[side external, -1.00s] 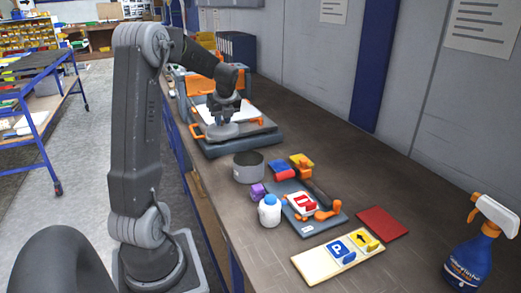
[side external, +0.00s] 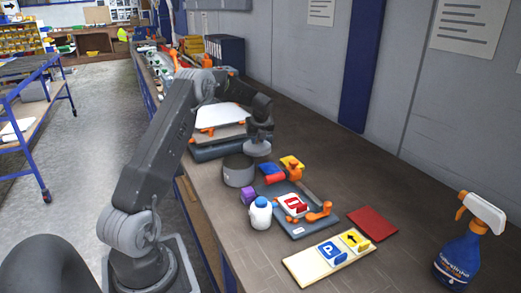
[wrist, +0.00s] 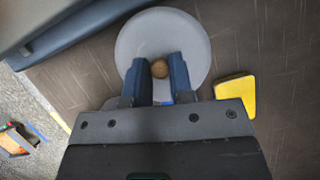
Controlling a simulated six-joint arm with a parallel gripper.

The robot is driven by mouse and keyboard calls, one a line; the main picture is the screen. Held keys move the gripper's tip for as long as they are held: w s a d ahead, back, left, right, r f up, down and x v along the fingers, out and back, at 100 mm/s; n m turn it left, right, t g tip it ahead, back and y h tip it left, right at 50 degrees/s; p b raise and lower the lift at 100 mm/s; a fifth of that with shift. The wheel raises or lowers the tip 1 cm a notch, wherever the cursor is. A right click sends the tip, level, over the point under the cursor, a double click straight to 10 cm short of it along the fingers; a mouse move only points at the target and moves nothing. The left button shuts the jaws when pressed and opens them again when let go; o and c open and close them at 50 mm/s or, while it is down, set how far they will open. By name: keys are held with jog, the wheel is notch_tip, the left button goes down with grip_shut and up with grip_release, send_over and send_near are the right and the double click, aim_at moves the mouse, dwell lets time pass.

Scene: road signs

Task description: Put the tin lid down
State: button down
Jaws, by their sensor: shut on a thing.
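The grey round tin lid (wrist: 190,32) with a brown knob (wrist: 159,68) fills the upper middle of the wrist view. My gripper (wrist: 157,75) is shut on the knob, one blue finger at each side. In the side view my gripper (side external: 258,138) holds the lid (side external: 257,149) level, close to the bench; I cannot tell whether it touches the bench. The open grey tin (side external: 239,172) stands to the left of and nearer than the lid.
Behind the lid is a printing frame (side external: 217,152). The bench right of the lid (side external: 310,150) is clear.

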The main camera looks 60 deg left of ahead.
aim_at(260, 149)
jog(key=shift+w+d+f, duration=0.2)
jog(key=shift+w+f, duration=0.25)
jog(key=shift+w, duration=0.1)
jog(key=shift+f, duration=1.95)
jog(key=shift+f, duration=0.1)
jog(key=c, duration=1)
grip_release()
